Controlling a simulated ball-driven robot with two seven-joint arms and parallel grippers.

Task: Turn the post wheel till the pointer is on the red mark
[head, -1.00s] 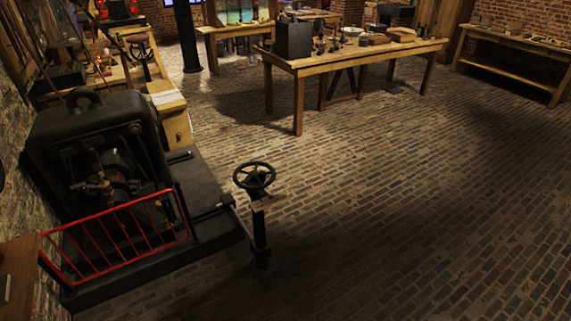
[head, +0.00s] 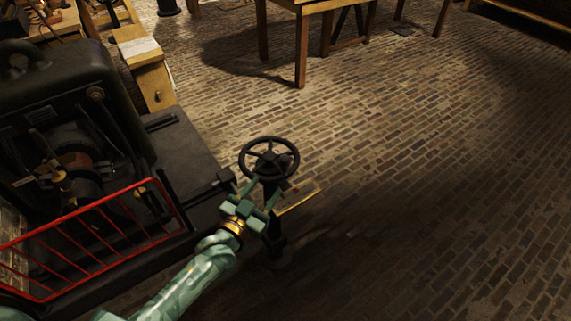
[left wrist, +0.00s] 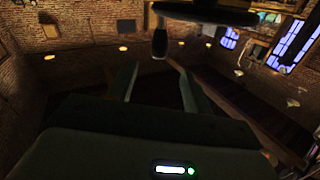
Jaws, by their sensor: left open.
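The black spoked post wheel (head: 269,157) sits on top of a dark upright post (head: 274,235) standing on the brick floor. A light plate (head: 302,199) sticks out from the post below the wheel, with a small red spot (head: 295,190) on it. I cannot make out the pointer. My left gripper (head: 258,190) is open and empty, just in front of and below the wheel's near rim, covering part of the post.
A dark machine on a black base (head: 190,150) with a red railing (head: 95,235) stands left of the post. A wooden cabinet (head: 147,72) is behind it, and a wooden table (head: 301,50) stands at the back. The brick floor to the right is clear.

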